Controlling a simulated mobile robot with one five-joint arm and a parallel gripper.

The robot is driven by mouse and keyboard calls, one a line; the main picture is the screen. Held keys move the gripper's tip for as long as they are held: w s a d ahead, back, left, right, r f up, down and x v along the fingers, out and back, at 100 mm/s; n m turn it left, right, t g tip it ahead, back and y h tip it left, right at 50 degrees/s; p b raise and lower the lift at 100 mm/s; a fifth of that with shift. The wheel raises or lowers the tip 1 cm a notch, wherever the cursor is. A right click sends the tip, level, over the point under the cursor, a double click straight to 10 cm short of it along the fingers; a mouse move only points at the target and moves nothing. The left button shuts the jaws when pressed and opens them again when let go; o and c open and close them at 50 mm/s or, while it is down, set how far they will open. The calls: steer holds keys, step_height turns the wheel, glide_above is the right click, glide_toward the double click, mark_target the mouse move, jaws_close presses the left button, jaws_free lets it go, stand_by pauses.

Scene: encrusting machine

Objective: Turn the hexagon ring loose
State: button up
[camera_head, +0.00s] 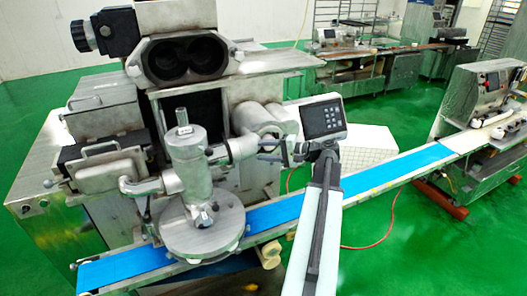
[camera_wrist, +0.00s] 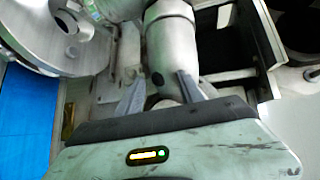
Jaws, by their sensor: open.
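The encrusting machine's upright metal cylinder (camera_head: 190,165) has a horizontal pipe on its right side. A collar (camera_head: 218,154) on that pipe looks like the hexagon ring, but its flats are too small to make out. My gripper (camera_head: 262,150) is open at the right end of this pipe, pointing left towards the collar. In the wrist view the open fingers of my gripper (camera_wrist: 160,76) stand on either side of the near end of a pale metal cylinder (camera_wrist: 172,45). I cannot tell whether they touch it. No clear hexagon shows there.
A round metal disc (camera_head: 203,233) sits below the cylinder, over a blue conveyor belt (camera_head: 390,170). A control panel (camera_head: 323,118) stands close behind my arm. Twin dark openings (camera_head: 187,60) are above. Green floor lies open at the right front.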

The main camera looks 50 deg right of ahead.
jaws_close()
steer(key=shift+f, duration=0.1)
stand_by(1.1)
steer(key=shift+a, duration=0.1)
